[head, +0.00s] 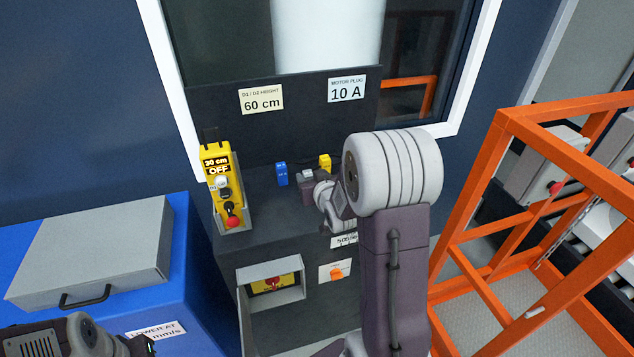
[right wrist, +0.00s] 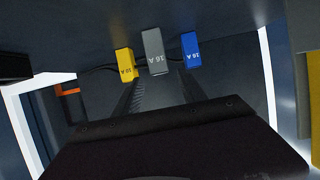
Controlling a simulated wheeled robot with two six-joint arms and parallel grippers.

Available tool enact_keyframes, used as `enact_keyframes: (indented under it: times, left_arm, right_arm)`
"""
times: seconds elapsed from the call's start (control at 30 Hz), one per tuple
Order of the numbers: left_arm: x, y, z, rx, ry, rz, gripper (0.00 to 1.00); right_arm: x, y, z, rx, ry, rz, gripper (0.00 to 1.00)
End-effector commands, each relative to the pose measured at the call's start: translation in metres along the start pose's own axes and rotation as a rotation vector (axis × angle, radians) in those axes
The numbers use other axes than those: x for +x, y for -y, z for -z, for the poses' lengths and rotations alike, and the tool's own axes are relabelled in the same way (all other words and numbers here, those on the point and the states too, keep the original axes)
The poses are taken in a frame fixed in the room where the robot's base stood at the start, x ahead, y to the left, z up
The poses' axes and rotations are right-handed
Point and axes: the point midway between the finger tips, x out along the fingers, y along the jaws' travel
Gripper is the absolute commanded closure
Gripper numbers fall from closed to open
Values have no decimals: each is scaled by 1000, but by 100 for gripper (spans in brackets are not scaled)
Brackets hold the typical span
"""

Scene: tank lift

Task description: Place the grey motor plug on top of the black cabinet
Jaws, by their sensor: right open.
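The grey motor plug (right wrist: 154,50), marked 16 A, stands on the black cabinet (head: 262,230) between a blue and a yellow plug. In the head view the grey plug (head: 307,174) is partly covered by my right gripper (head: 306,187). My right gripper is open; in the right wrist view its fingers (right wrist: 160,92) point at the grey plug, and nothing shows gripped. Whether the fingers touch the plug I cannot tell. Part of my left arm shows at the lower left of the head view; its fingers are not visible.
The blue plug (head: 281,173) and yellow plug (head: 325,162) stand close on either side. A yellow control box (head: 219,180) stands at the cabinet's left. A blue unit (head: 185,270) with a grey lid is at the left. An orange railing (head: 480,195) is at the right.

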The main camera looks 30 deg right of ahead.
Motion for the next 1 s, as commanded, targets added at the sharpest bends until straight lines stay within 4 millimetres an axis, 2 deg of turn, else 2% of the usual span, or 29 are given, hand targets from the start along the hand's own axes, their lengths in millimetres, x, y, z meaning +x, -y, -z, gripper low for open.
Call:
enact_keyframes:
  times: [0.17,0.2,0.23,0.43,0.63,1.0]
  left_arm:
    - [-4,0,0,0,0,0,64]
    - [19,0,-2,0,-2,0,64]
    - [27,0,-2,0,-1,0,64]
    - [55,1,-6,0,0,0,64]
    - [62,1,-6,0,0,0,64]
    - [60,1,-6,0,0,0,64]
  right_arm:
    - [-51,0,2,-1,-4,-1,51]
    - [-46,2,-7,1,-11,8,51]
    - [-48,2,-7,1,-12,12,51]
    - [-65,2,-4,1,-7,11,51]
    - [-74,0,-1,0,-2,1,51]
    - [-75,0,0,0,0,0,51]
